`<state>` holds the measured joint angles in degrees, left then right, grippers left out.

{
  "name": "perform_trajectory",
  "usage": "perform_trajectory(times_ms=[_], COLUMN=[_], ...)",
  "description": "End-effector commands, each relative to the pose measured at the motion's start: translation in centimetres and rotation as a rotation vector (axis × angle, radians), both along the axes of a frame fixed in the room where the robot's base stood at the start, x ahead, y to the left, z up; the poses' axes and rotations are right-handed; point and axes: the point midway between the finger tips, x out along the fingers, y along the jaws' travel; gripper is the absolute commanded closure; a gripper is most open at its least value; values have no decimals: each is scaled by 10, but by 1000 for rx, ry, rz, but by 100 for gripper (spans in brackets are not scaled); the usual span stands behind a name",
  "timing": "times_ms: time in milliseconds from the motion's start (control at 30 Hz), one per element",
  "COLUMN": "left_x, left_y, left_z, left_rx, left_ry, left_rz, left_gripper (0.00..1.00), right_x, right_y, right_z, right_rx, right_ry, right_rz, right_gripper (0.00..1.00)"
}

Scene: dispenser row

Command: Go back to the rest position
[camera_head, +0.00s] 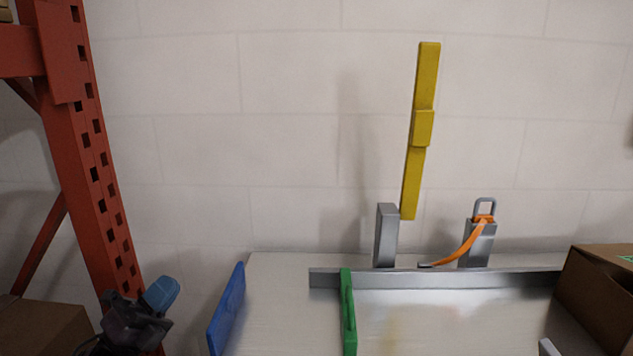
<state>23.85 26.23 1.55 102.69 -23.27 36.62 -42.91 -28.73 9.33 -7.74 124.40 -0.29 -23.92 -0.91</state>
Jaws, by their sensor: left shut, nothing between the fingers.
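My left gripper (161,294) is at the lower left, a dark body with a blue tip. It is shut with nothing in it. It is in front of the red rack post, to the left of the table and apart from the blue panel.
A red rack post (85,150) stands at the left, with a cardboard box (40,328) below. The table (280,275) carries a blue panel (228,308), a green bar (348,310), a metal rail (450,279), grey posts (385,236), an orange strap (465,246) and a box (600,298). A yellow bar (421,130) stands upright behind.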

Motion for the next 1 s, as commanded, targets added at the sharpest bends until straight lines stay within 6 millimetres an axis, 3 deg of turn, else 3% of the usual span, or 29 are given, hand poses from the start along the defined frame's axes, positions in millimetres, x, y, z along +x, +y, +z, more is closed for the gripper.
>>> perform_trajectory(times_ms=[267, 467, 800, 1000], left_x=[-56, -112, -242, -303], left_y=[21, 32, 31, 23], left_z=[-68, -125, -209, -234], left_rx=[-337, -611, -1125, -1343], left_ry=[484, 820, 1323, 1499], left_rz=[72, 147, 331, 429], left_gripper=[100, 100, 100, 100], right_x=[-1, 2, -2, -3], right_y=[0, 0, -1, 0], right_z=[23, 38, 56, 61], right_rx=[8, 15, 27, 33], right_ry=[-25, -48, -55, -55], right_rz=[-12, -18, -36, -42], right_gripper=[57, 57, 57, 57])
